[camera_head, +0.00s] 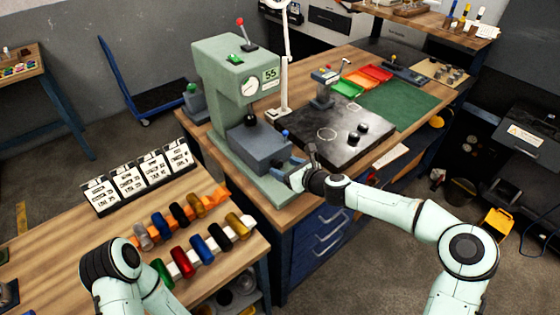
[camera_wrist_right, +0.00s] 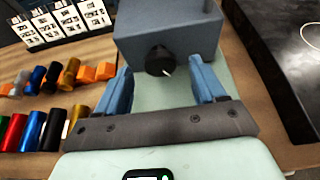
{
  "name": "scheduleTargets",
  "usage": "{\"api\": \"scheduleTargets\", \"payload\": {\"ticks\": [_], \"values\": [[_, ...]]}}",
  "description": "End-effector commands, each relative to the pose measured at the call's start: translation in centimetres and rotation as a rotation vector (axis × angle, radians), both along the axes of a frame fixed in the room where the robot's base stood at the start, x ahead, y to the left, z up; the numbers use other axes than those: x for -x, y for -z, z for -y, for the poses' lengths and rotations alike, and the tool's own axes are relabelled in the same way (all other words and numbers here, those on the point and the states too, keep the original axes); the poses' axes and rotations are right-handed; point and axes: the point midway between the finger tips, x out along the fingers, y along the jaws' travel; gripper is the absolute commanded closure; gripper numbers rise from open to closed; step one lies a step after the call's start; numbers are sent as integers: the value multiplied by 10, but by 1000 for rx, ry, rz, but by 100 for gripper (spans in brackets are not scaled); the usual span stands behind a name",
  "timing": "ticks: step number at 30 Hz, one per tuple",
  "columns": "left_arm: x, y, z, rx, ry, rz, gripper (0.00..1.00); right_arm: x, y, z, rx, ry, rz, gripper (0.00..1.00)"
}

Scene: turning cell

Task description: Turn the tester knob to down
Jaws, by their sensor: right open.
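The tester (camera_head: 225,85) is a pale green machine with a dial and a small display, standing on the wooden bench. A grey block (camera_head: 258,146) sits on its base. In the wrist view the black round knob (camera_wrist_right: 159,61) is on the near face of the grey block (camera_wrist_right: 185,30); its white mark points to the lower right. My right gripper (camera_wrist_right: 164,84) is open, its blue fingers on either side of the knob, apart from it. In the head view my right gripper (camera_head: 290,166) is beside the block, and the knob is hidden. My left gripper is out of view.
A black plate (camera_head: 345,145) with dark round pieces lies right of the tester. A rack of coloured cylinders (camera_head: 190,240) and white card panels (camera_head: 138,178) stand on the left table (camera_head: 50,240). A white lamp post (camera_head: 284,70) rises behind the block.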

Motion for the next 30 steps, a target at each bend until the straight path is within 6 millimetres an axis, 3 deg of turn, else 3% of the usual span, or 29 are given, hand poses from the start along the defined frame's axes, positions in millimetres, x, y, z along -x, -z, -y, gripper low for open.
{"api": "scheduleTargets", "payload": {"ticks": [6,18,19,23,24,30], "values": [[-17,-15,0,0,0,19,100,-21,8,-15,-1,-1,2,30],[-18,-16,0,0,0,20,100,-25,14,-19,2,-1,0,30],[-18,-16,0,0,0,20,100,-25,14,-18,2,-1,0,37],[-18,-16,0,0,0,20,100,-25,14,-19,2,-1,0,79],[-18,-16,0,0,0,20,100,-25,14,-19,2,-1,0,84],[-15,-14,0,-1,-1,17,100,-25,14,-19,11,-1,7,84]]}}
